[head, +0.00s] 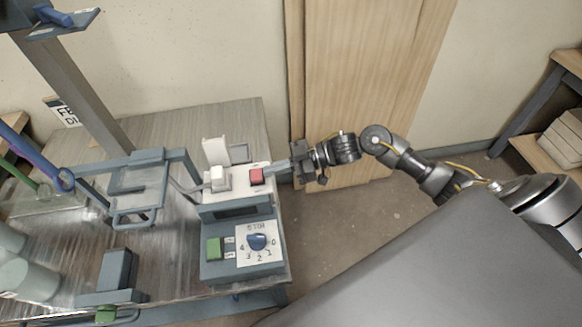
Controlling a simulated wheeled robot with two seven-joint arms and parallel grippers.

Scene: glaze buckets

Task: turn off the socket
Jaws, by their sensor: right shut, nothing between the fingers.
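The socket (208,207) is a white-topped box on the table, left of centre in the head view. A red switch (257,176) is on the right of its top. A white plug (220,179) sits on the left of the top, with a raised white cover (215,151) behind it. My right gripper (274,172) comes in from the right, its fingertips shut and empty just right of the red switch. I cannot tell whether they touch the socket. The switch's on or off position is not clear. My left gripper is not in view.
A control box with a blue dial (257,241) and a green button (214,248) stands in front of the socket. A grey frame (137,188) stands to the left on the table (185,122). A wooden door (355,70) is behind my right arm. A shelf (543,150) is far right.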

